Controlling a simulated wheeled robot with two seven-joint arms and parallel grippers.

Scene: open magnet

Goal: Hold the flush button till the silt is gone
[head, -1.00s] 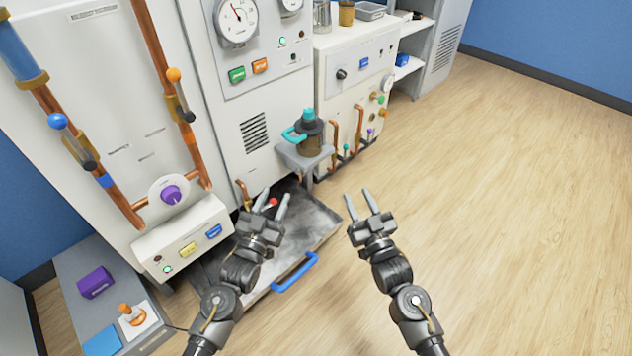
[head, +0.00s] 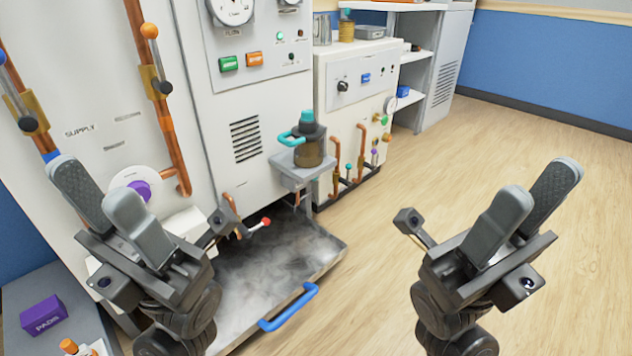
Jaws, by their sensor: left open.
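I cannot tell for sure which control is the flush button. A green button (head: 228,63) and an orange button (head: 254,58) sit on the upper panel. The low white control box (head: 186,223), whose yellow and blue buttons showed earlier, is mostly hidden behind my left gripper (head: 92,182). That gripper is open and empty, raised in front of the purple knob (head: 140,189). A clear jar with a teal lid (head: 308,150) and brownish contents stands on a grey bracket; I cannot tell whether this is the silt. My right gripper (head: 541,183) is open and empty over the floor.
A grey tray (head: 335,258) with a blue handle (head: 288,307) lies low in front of the cabinet. A red-tipped lever (head: 262,224) stands above it. A purple box (head: 43,315) sits at lower left. Copper pipes (head: 178,150) run up the cabinet. The floor at right is clear.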

